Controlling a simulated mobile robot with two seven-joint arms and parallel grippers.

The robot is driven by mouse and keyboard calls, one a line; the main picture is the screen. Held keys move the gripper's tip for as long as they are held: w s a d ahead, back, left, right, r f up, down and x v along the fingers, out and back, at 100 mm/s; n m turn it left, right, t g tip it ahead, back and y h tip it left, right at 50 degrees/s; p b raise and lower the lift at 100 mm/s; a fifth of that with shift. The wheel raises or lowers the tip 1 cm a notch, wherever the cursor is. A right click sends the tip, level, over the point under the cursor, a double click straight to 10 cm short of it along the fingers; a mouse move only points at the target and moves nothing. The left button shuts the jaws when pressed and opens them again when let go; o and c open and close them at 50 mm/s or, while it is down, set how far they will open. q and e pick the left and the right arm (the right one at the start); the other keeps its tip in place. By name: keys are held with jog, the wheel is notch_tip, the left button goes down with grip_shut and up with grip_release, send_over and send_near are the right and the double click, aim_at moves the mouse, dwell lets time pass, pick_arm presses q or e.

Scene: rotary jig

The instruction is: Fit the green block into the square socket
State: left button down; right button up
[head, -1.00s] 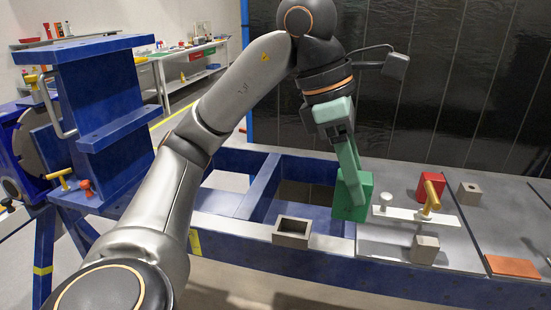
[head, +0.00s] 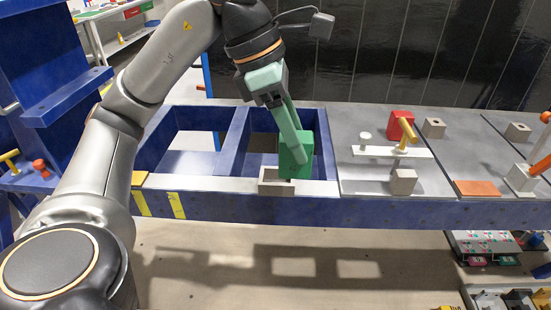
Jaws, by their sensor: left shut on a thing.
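My left gripper (head: 294,140) is shut on the green block (head: 304,152) and holds it, slightly tilted, at the blue frame. The grey square socket (head: 277,187) sits on the front ledge of the frame, just below and left of the block in the head view. The block's lower edge overlaps the socket's back right side in the picture. I cannot tell whether they touch. The block does not appear to be in the socket. My right gripper is not in view.
Right of the socket, a grey plate carries a white bar (head: 378,151) with a yellow handle (head: 406,134), a red block (head: 394,126) and a grey cube (head: 403,182). An orange plate (head: 477,188) lies farther right. Open bays of the blue frame (head: 225,150) lie behind and left.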

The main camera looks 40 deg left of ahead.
pick_arm(q)
jog(key=w+a+f, duration=0.1)
jog(key=a+f, duration=0.1)
jog(key=f, duration=0.1)
jog(key=w+a+f+b, duration=0.1)
jog(key=a+f, duration=0.2)
jog(key=w+a+f+b, duration=0.1)
jog(key=a+f, duration=0.1)
jog(key=f, duration=0.1)
jog(key=shift+w+a+f, duration=0.25)
jog(key=shift+w+f, duration=0.1)
jog(key=shift+w, duration=0.05)
jog(key=shift+f, duration=0.3)
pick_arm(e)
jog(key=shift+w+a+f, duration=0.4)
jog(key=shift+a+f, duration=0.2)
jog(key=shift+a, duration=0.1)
pick_arm(q)
jog(key=shift+f, duration=0.15)
